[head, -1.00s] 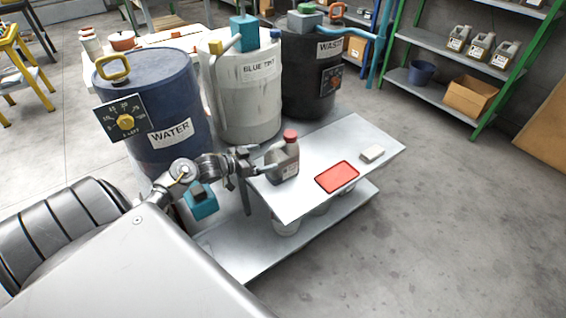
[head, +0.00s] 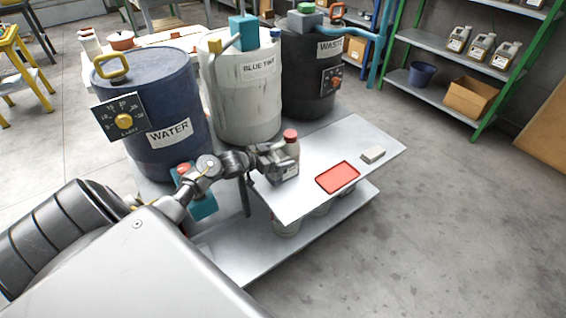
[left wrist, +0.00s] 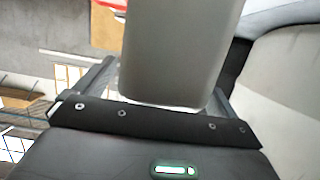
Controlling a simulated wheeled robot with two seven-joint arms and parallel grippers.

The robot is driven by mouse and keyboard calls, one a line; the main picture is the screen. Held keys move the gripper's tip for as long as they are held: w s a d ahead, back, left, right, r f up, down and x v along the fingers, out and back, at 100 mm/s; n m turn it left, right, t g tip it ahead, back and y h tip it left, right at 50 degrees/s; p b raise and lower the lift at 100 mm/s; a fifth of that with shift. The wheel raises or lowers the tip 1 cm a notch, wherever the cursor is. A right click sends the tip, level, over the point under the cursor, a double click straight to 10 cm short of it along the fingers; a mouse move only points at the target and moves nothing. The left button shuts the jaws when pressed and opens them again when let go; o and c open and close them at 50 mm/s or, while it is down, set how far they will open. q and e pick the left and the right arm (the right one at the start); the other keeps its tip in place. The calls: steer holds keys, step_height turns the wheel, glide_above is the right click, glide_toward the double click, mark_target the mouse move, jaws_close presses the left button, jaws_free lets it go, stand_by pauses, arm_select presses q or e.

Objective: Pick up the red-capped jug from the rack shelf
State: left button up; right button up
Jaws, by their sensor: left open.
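The red-capped jug (head: 290,168) is grey and stands upright on the left part of the rack's grey metal top shelf (head: 300,201). My left gripper (head: 280,157) reaches it from the left and covers part of its body. In the left wrist view the jug's grey body (left wrist: 170,50) fills the space between the two fingers of my left gripper (left wrist: 165,85). The fingers are open, one on each side of it. Whether either finger touches the jug cannot be told. The right gripper is not in view.
A red tray (head: 338,177) and a small pale block (head: 373,155) lie right of the jug on the shelf. Large WATER (head: 165,100), BLUE TINT (head: 248,100) and WASTE (head: 308,85) drums stand behind. Floor at right is clear.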

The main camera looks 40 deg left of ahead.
arm_select(q)
steer(key=c, duration=1.4)
steer(key=shift+r, duration=0.2)
